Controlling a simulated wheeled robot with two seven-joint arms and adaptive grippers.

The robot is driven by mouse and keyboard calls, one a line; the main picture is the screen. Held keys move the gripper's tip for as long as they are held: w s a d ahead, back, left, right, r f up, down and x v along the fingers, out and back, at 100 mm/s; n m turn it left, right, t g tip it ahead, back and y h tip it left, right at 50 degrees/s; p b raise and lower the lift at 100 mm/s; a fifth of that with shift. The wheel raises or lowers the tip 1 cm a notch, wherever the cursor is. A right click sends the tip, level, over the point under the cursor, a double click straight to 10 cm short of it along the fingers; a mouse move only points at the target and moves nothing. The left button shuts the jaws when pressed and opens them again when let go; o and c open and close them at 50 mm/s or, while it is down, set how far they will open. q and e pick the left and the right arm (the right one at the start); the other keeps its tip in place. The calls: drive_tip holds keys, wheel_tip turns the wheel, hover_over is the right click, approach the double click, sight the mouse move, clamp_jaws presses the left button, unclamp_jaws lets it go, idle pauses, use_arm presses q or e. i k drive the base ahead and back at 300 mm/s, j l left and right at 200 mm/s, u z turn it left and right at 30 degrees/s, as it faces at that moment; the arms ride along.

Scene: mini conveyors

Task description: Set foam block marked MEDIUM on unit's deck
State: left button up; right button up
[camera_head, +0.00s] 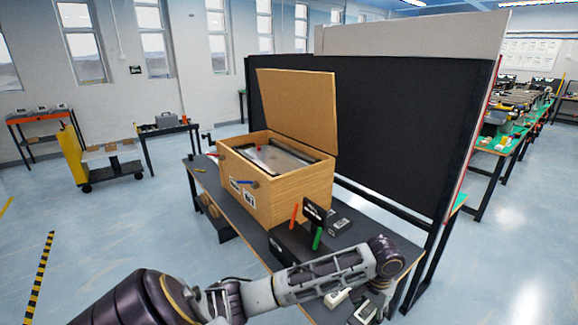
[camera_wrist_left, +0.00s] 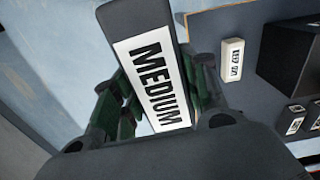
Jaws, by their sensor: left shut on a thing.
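The foam block marked MEDIUM (camera_wrist_left: 153,70) is dark grey with a white label and black letters. My left gripper (camera_wrist_left: 158,105) is shut on it, with green-and-dark fingers on both sides in the left wrist view. In the head view my left arm reaches from the lower left across the table's near end; I cannot clearly make out its fingers or the held block there. The unit seems to be the wooden box (camera_head: 285,197) with its lid (camera_head: 300,105) raised. A pale flat deck (camera_head: 265,157) shows inside it. My right gripper is not in view.
The dark table (camera_head: 252,240) carries a black holder (camera_head: 292,245) with an orange and a green item. A black partition (camera_head: 400,130) stands behind the box. A cart (camera_head: 105,160) stands left.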

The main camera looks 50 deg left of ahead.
sight(288, 161)
drive_tip(key=k+j+z, duration=0.1)
drive_tip(key=j, duration=0.35)
drive_tip(key=k+j+z, duration=0.15)
drive_tip(key=j, duration=0.25)
drive_tip(key=j+z, duration=0.1)
drive_tip(key=j, duration=0.4)
drive_tip(key=k+j+z, duration=0.15)
drive_tip(key=j, duration=0.35)
drive_tip(key=j+z, duration=0.1)
drive_tip(key=j, duration=0.4)
drive_tip(key=k+j+z, duration=0.1)
drive_tip(key=j, duration=0.4)
drive_tip(key=k+j+z, duration=0.1)
drive_tip(key=j, duration=0.35)
drive_tip(key=k+j+z, duration=0.15)
drive_tip(key=j, duration=0.35)
drive_tip(key=k+j+z, duration=0.1)
drive_tip(key=j, duration=0.35)
drive_tip(key=k+j+z, duration=0.1)
drive_tip(key=k+j, duration=0.2)
drive_tip(key=j, duration=0.1)
